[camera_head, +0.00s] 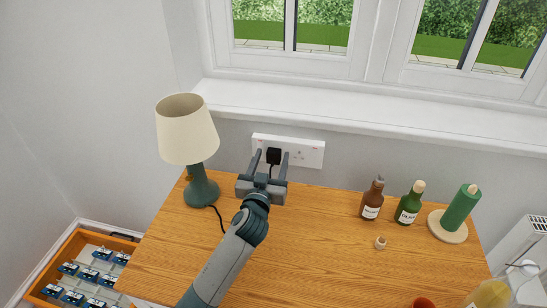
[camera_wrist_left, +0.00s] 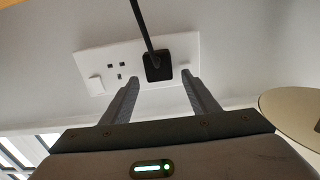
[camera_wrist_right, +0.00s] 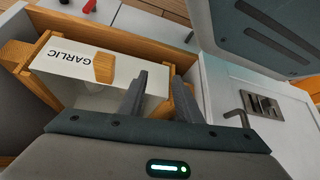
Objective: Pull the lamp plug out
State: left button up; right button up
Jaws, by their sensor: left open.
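The black lamp plug (camera_head: 274,155) sits in the left socket of a white double wall socket (camera_head: 313,154) above the table's back edge. My left gripper (camera_head: 269,158) is open, its fingers on either side of the plug. In the left wrist view, the plug (camera_wrist_left: 158,67) shows just beyond and between the fingertips (camera_wrist_left: 160,77), with its dark cord. I cannot tell whether the fingers touch it. The lamp (camera_head: 187,130), with a cream shade and green base, stands left of the gripper. My right gripper (camera_wrist_right: 160,77) is open and empty, seen only in its wrist view.
The window sill (camera_head: 330,118) overhangs the socket.

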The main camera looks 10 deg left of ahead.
pick_arm(q)
jog(key=c, duration=1.1)
jog(key=shift+c, duration=0.2)
jog(key=shift+s+p, duration=0.65)
jog(key=shift+s, duration=2.2)
